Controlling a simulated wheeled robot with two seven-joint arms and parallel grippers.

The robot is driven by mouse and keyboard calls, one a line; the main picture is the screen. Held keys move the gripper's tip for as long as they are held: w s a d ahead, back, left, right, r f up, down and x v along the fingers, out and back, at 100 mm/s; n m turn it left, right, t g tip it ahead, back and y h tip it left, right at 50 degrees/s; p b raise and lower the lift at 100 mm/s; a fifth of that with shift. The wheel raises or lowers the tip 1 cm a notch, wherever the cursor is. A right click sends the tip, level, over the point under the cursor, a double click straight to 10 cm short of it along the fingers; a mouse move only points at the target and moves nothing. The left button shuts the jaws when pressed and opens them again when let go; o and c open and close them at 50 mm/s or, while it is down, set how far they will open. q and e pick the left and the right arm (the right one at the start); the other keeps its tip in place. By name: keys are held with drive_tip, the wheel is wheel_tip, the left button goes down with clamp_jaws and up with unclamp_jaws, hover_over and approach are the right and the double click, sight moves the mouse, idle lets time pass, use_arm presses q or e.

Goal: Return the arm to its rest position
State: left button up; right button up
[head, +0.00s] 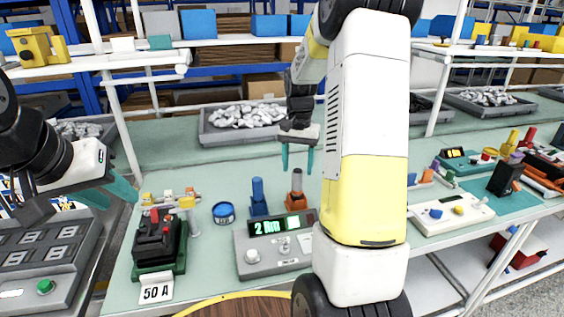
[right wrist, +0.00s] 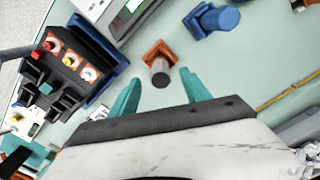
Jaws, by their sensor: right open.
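My right arm comes down through the middle of the head view. Its gripper (head: 297,160) is open and empty, pointing down above an orange-based post (head: 297,198). In the right wrist view the open fingers (right wrist: 160,76) stand either side of that orange-based post (right wrist: 158,60), which appears beyond them, not gripped. My left gripper (head: 121,203) is at the left edge area, its teal fingers apart and empty, near a black breaker (head: 157,242) on a green base. A 50 A label (head: 156,289) stands before the breaker. A grey tester (head: 262,262) with a green display sits at the centre.
A blue-based post (head: 258,197) and a blue round tin (head: 223,213) stand near the orange-based post. A grey tray of silvery parts (head: 205,133) lies behind. A black unit with several dials (right wrist: 75,65) shows in the wrist view. A grey panel (head: 42,268) is at left.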

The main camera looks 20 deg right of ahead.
drive_tip(key=shift+r, duration=0.1)
drive_tip(key=s+a+r+n+t+y, duration=0.1)
drive_tip(key=s+a+r+n+t, duration=0.1)
drive_tip(key=s+a+r, duration=0.3)
drive_tip(key=s+a+r+n+t, duration=0.1)
drive_tip(key=s+a+r+n, duration=0.15)
drive_tip(key=s+r, duration=0.4)
drive_tip(key=s+a+r+n+t, duration=0.1)
drive_tip(key=s+a, duration=0.1)
drive_tip(key=s, duration=0.3)
drive_tip(key=s+a+r+n+t+y, duration=0.1)
drive_tip(key=s+a+r+t, duration=0.1)
drive_tip(key=s, duration=0.4)
drive_tip(key=shift+s+a+n, duration=0.15)
drive_tip(key=shift+a+n, duration=0.2)
drive_tip(key=shift+a, duration=0.2)
